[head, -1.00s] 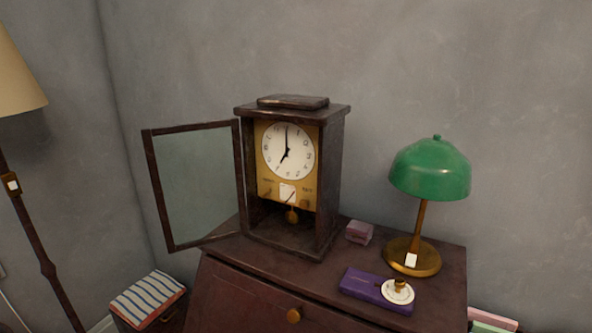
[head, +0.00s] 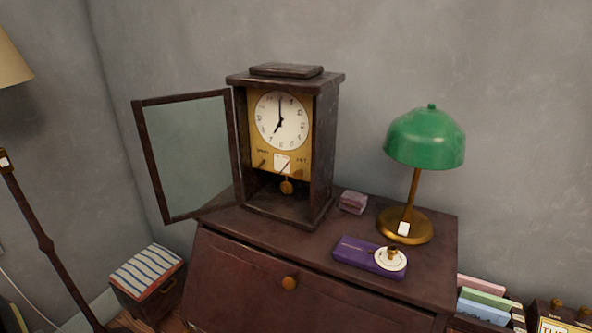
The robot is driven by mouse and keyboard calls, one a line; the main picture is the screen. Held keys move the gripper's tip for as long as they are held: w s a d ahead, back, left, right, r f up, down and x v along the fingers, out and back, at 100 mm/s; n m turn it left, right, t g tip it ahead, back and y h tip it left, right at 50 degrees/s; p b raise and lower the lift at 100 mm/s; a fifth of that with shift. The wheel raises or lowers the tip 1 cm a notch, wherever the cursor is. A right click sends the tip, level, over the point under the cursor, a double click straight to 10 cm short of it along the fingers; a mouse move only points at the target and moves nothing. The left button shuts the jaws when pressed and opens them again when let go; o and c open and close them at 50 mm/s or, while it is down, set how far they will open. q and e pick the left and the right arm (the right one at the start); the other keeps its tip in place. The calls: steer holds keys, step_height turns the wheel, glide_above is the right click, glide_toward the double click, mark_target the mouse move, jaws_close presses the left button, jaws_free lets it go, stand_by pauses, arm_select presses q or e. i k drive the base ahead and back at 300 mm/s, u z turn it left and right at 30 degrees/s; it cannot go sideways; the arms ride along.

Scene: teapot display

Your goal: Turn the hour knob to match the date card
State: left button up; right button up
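The dark wooden clock (head: 325,150) stands on the cabinet with its glass door (head: 188,155) swung open to the left. Its white dial (head: 281,120) has one hand up at twelve and one down-left near seven. On the brass panel below, a small white plate (head: 282,162) carries a thin dark slanted line. A small knob shape shows on each side of it, with lettering too small to read. A brass pendulum bob (head: 287,187) hangs below. I cannot make out a date card for certain. Neither gripper is in view.
On the cabinet (head: 300,240), right of the clock, are a small pinkish box (head: 353,202), a green lamp (head: 426,139), and a purple box (head: 351,252) with a white brass-knobbed disc (head: 390,260) at its right end. A striped-top box (head: 146,271) stands lower left.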

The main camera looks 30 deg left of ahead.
mark_target(297, 174)
steer(key=z, duration=0.55)
steer(key=k, duration=0.65)
steer(key=z, duration=0.7)
steer(key=i, duration=1.1)
steer(key=u, duration=1.05)
steer(key=k, duration=1.05)
steer(key=u, duration=2.1)
steer(key=i, duration=0.6)
steer(key=z, duration=0.05)
